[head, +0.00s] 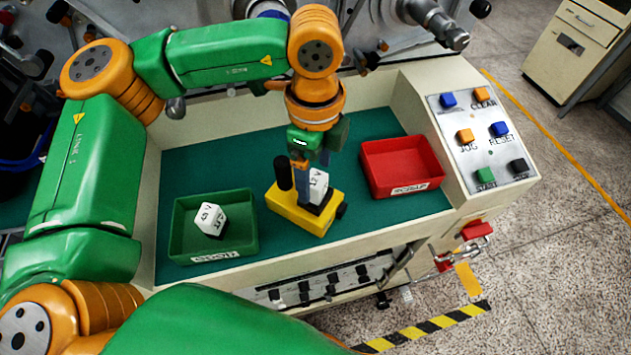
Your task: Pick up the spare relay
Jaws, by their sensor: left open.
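A white block marked "12 V" (318,187), apparently a relay, stands upright on the yellow base (300,213). My left gripper (306,180) points down at this block from above, with its jaws open. A finger overlaps the block's left side; I cannot tell whether it touches. A second white relay-like block (211,218) lies tilted in the green tray (178,240), its lettering hard to read. Which of the two is the spare is not clear from their markings. My right gripper is out of view.
A red tray labelled SCRAP (431,149) stands to the right on the green work surface (240,172). A sloped panel with coloured buttons (484,140) is further right. Machine parts (430,18) line the back. Some green surface between the trays is clear.

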